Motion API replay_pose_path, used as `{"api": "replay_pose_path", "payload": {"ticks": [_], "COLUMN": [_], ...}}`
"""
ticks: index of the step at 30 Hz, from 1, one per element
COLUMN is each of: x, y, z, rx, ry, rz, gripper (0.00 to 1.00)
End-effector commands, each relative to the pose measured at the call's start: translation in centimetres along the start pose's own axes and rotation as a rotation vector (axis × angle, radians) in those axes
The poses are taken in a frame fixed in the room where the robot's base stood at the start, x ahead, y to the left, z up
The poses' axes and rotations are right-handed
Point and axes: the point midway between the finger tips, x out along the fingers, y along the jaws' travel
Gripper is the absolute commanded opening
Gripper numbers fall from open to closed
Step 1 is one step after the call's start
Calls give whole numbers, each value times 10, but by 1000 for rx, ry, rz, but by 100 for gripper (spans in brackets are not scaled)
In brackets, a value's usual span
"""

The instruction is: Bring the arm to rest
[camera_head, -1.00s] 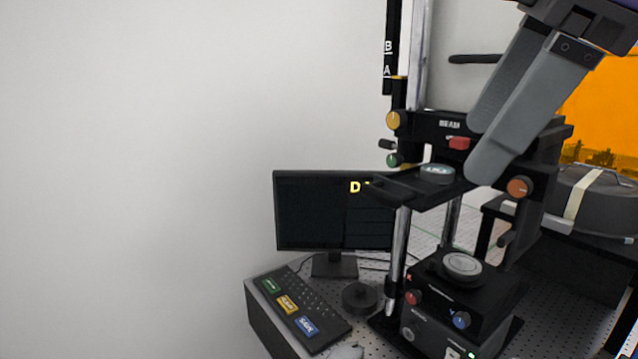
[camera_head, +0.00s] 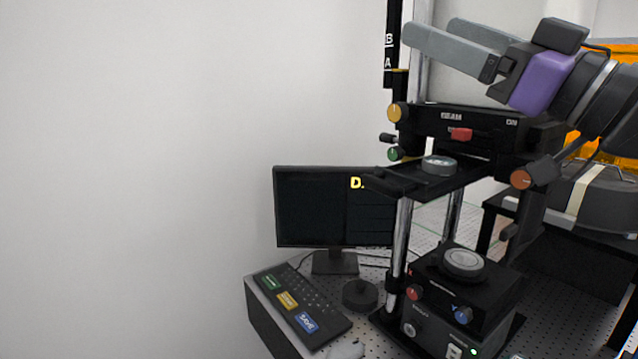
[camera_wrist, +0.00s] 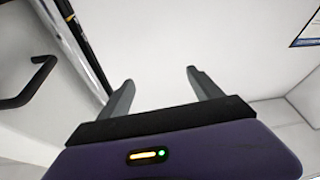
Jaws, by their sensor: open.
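My gripper (camera_head: 428,38) is raised in front of the upper part of the interferometer (camera_head: 485,130), above its black BEAM housing. Its two grey fingers point to the upper left and stand apart, with nothing between them. In the wrist view my gripper (camera_wrist: 160,90) shows both fingers spread, with a bare pale wall beyond them. My purple wrist and dark arm links come in from the right edge. In the head view one finger partly covers the other and the instrument's column.
A round glass piece (camera_head: 439,165) sits on the instrument's upper shelf, and a round disc (camera_head: 462,262) on the lower stage. A monitor (camera_head: 320,207) and keyboard (camera_head: 302,303) stand left on the perforated table. A grey case (camera_head: 605,192) is at right. The left side is open wall.

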Motion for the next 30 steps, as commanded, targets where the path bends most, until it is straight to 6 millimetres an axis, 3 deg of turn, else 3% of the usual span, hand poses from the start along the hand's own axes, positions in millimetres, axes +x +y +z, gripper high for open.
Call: {"api": "replay_pose_path", "payload": {"ticks": [9, 16, 23, 30], "x": [-61, -119, -179, -244], "y": [34, 39, 21, -19], "z": [56, 115, 178, 241], "rx": [120, 162, 171, 149], "ry": [250, 331, 333, 258], "rz": [257, 452, 626, 774], "gripper": [74, 74, 74, 74]}}
